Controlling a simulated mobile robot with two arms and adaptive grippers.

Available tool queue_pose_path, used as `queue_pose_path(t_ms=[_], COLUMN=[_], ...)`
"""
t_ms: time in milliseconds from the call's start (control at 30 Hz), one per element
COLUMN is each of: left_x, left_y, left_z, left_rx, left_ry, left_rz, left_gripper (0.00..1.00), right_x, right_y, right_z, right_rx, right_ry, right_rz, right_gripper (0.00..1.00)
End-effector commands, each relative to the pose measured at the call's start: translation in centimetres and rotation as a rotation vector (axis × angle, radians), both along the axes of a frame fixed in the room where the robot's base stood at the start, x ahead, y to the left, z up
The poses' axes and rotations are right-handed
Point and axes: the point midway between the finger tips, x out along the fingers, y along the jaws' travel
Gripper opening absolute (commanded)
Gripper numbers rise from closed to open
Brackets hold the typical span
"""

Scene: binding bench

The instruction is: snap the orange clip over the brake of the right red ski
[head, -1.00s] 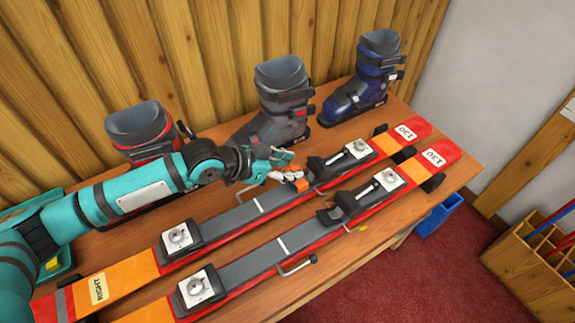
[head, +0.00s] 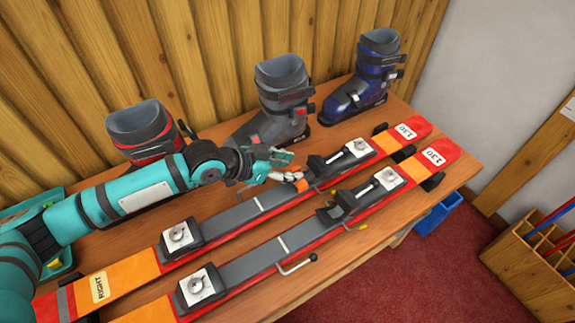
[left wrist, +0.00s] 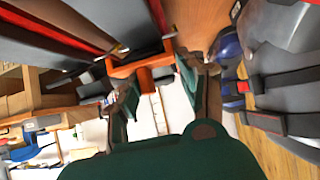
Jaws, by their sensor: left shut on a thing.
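The right red ski (head: 225,222), with a RIGHT label on its orange end, lies on the bench nearest the wall. My left gripper (head: 284,177) is at its far edge, beside the black binding piece. It is shut on the orange clip (head: 302,186), mostly hidden by the fingers in the head view. In the left wrist view the clip (left wrist: 147,72) sits between the fingertips, close to the ski's edge. A thin metal brake arm (head: 243,189) shows at the ski's far side; whether the clip touches the brake I cannot tell. My right gripper is not in view.
The second red ski (head: 255,262) lies parallel in front, with a black-tipped brake arm (head: 298,266). Behind my gripper stand a grey boot (head: 280,100), a blue boot (head: 365,80) and a red-grey boot (head: 143,132). A blue bin (head: 438,215) is beyond the bench's edge.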

Motion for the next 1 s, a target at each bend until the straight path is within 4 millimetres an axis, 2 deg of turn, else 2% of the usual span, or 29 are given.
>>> queue_pose_path(t_ms=[1000], left_x=[0.0], left_y=[0.0], left_z=[-2.7], left_rx=[0.0], left_ry=[0.0], left_rz=[-0.001], left_gripper=[0.04], right_x=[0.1], right_y=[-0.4], right_z=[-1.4], right_rx=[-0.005], right_ry=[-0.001], right_rz=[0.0], right_gripper=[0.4])
